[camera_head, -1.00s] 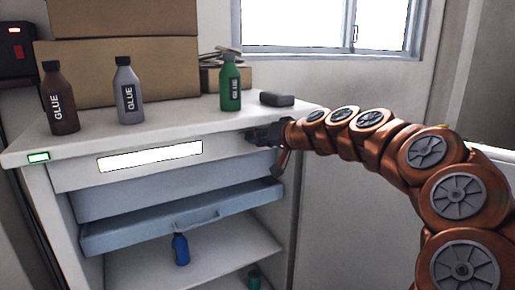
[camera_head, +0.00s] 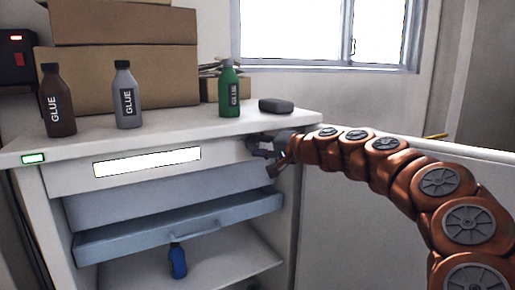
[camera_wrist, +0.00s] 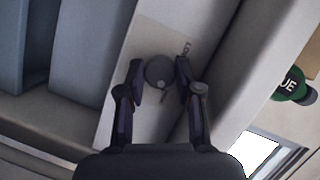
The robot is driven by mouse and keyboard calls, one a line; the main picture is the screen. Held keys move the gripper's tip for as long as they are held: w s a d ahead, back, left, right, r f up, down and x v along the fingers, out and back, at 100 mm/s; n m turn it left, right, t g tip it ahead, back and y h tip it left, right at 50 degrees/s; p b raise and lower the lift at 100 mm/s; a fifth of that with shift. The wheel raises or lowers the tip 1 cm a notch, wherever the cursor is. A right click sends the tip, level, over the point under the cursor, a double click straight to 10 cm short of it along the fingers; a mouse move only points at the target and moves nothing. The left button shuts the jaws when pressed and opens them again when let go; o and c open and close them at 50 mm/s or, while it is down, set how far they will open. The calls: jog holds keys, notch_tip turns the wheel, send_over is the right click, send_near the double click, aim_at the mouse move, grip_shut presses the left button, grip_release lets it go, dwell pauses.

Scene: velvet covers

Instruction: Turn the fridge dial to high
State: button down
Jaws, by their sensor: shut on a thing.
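The fridge (camera_head: 120,185) is a white cabinet with an open front and pale blue drawers. Its dial (camera_wrist: 158,72) is a round grey knob on a light plate on the front panel, seen in the wrist view. My gripper (camera_wrist: 160,75) is shut on the dial, with one dark finger on each side of it. In the head view my gripper (camera_head: 264,152) is at the right end of the front panel, under the top's edge, and hides the dial.
Brown (camera_head: 56,102), grey (camera_head: 127,97) and green (camera_head: 229,92) glue bottles stand on top, with a dark block (camera_head: 276,105) near the right corner. A pale blue drawer (camera_head: 180,228) sticks out below my gripper. A blue bottle (camera_head: 178,262) stands lower inside.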

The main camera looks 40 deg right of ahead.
jog(key=c, duration=0.8)
grip_release()
jog(key=shift+o, duration=0.2)
